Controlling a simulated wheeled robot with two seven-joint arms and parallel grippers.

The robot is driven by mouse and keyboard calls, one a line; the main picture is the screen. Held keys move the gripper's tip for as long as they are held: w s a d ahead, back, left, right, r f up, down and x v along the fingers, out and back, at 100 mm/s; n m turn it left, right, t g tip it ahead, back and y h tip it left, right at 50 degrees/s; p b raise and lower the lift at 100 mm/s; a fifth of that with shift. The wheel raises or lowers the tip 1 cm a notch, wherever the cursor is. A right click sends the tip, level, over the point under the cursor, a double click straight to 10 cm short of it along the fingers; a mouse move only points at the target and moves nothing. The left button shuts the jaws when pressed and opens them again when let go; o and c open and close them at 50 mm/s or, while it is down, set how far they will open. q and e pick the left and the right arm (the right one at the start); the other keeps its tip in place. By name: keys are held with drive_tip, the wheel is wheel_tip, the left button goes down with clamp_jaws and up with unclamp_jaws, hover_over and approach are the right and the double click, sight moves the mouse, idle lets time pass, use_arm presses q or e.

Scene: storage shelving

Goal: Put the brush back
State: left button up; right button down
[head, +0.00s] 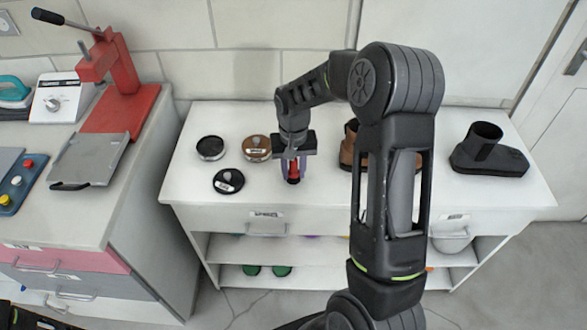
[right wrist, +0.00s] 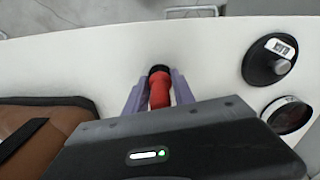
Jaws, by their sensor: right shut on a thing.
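The brush (head: 293,176), red with a black end, is between the fingers of my right gripper (head: 293,168) over the white shelf unit's top. In the right wrist view the red and black brush (right wrist: 159,88) sits between the two purple-grey fingers of the right gripper (right wrist: 158,97), which is shut on it. I cannot tell whether its lower end touches the top. The rest of the brush is hidden by the gripper.
Left of the right gripper are a black tin (head: 210,148), a brown tin (head: 257,147) and a black lid-like disc (head: 228,181). A brown shoe (head: 348,150) stands close right, partly behind my arm. A black boot (head: 488,152) stands far right. A red press (head: 115,80) is on the left counter.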

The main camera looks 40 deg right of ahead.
drive_tip(key=shift+f, duration=0.2)
drive_tip(key=c, duration=1.1)
unclamp_jaws()
drive_tip(key=shift+r, duration=0.1)
drive_tip(key=shift+o, duration=0.2)
drive_tip(key=shift+r, duration=0.1)
wheel_tip(320, 180, up, 12)
drive_tip(key=shift+s+a+r+b, duration=0.1)
drive_tip(key=shift+b, duration=0.45)
